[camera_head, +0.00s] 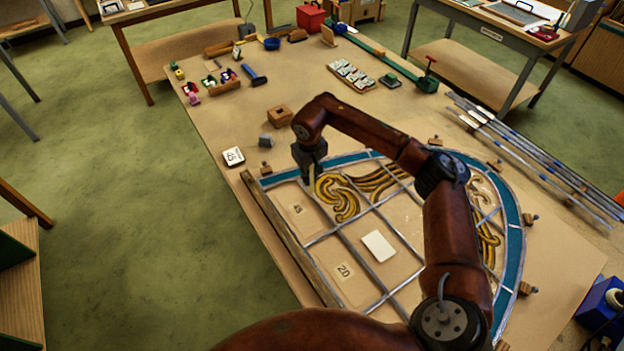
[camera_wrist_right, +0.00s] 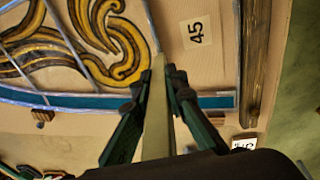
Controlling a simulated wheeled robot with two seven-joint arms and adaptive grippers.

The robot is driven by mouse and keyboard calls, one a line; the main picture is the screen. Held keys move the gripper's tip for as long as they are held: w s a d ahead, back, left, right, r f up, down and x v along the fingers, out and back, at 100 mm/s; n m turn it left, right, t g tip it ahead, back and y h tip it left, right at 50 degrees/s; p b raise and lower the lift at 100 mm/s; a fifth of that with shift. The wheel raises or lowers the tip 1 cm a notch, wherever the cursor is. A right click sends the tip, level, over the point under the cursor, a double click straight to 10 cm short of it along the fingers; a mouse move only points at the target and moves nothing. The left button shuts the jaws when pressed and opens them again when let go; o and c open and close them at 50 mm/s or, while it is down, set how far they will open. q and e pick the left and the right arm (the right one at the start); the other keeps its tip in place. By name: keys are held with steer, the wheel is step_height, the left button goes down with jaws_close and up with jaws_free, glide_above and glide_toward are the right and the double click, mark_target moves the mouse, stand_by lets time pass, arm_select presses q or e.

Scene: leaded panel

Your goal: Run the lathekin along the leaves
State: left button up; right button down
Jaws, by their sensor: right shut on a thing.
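The leaded panel (camera_head: 380,245) lies on the bench, with grey lead strips (camera_head: 345,226), a blue-green curved border (camera_head: 511,245) and yellow scrolls (camera_head: 338,198). My right gripper (camera_head: 311,172) is over the panel's far left corner, pointing down. In the right wrist view, my right gripper (camera_wrist_right: 157,82) is shut on a pale, flat lathekin (camera_wrist_right: 156,125). The lathekin's tip is at the lead beside the yellow scroll and the blank marked 45 (camera_wrist_right: 196,30); I cannot tell whether it touches. My left gripper is not in view.
A wooden batten (camera_head: 290,240) runs along the panel's left edge. Wooden blocks (camera_head: 279,115) stand beyond the panel. Long metal strips (camera_head: 540,160) lie at right.

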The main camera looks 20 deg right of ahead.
steer(key=shift+w+a+f+b, duration=0.15)
steer(key=shift+w+b, duration=0.4)
steer(key=shift+w, duration=0.5)
steer(key=shift+w+a+r+b, duration=0.15)
steer(key=shift+w+b, duration=0.35)
steer(key=shift+w, duration=0.5)
steer(key=shift+w+f, duration=0.1)
steer(key=w, duration=0.1)
steer(key=w+b, duration=0.2)
steer(key=w, duration=0.1)
steer(key=shift+a, duration=0.3)
step_height(320, 180, up, 5)
steer(key=shift+r+p, duration=0.15)
steer(key=shift+p, duration=1.1)
